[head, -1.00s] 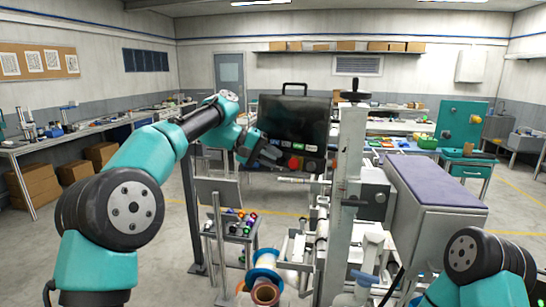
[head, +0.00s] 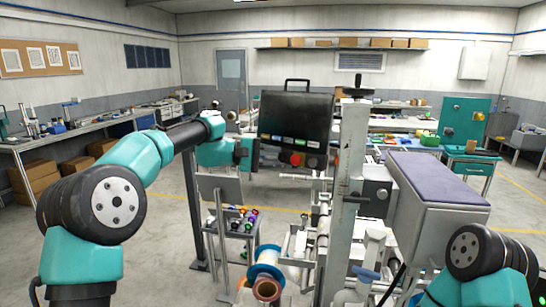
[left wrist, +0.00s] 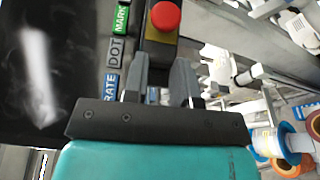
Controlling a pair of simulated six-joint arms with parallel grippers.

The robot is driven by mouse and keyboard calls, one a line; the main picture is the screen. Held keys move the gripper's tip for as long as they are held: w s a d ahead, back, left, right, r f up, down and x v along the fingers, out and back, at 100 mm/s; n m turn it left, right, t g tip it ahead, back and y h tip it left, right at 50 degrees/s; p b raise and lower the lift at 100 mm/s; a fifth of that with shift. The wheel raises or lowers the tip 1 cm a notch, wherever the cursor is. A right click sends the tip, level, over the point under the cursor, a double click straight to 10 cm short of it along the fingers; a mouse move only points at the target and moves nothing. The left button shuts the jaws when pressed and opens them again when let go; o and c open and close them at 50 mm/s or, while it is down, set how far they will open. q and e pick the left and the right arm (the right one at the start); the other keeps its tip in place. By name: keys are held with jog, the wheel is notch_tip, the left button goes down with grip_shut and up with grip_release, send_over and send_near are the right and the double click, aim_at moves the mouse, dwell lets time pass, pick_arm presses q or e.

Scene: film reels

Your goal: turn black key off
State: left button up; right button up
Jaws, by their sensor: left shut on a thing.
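My left gripper (head: 256,154) is at the lower left of the dark console, beside the red button (head: 297,160). The left wrist view shows its two grey fingers (left wrist: 160,72) shut at the panel strip under the labels, on what I take to be the black key. The key is mostly hidden between the fingers, so its turn angle cannot be told. The red button on its yellow base (left wrist: 164,16) lies just beyond the fingertips. My right gripper is out of view; only part of that arm shows at the lower right.
The console's dark screen (head: 296,112) stands above the controls, with labels such as DOT (left wrist: 114,52) along its edge. A grey post (head: 350,190) and a machine with a purple-topped box (head: 440,180) stand to the right. Reels (head: 266,262) sit below.

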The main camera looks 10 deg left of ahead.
pick_arm(q)
jog(key=o, duration=0.6)
jog(key=shift+o, duration=0.2)
jog(key=shift+a, duration=0.1)
jog(key=s+a+r, duration=0.1)
jog(key=s+a, duration=0.1)
jog(key=a, duration=1.5)
jog(key=shift+s+r, duration=0.2)
jog(key=shift+r, duration=0.2)
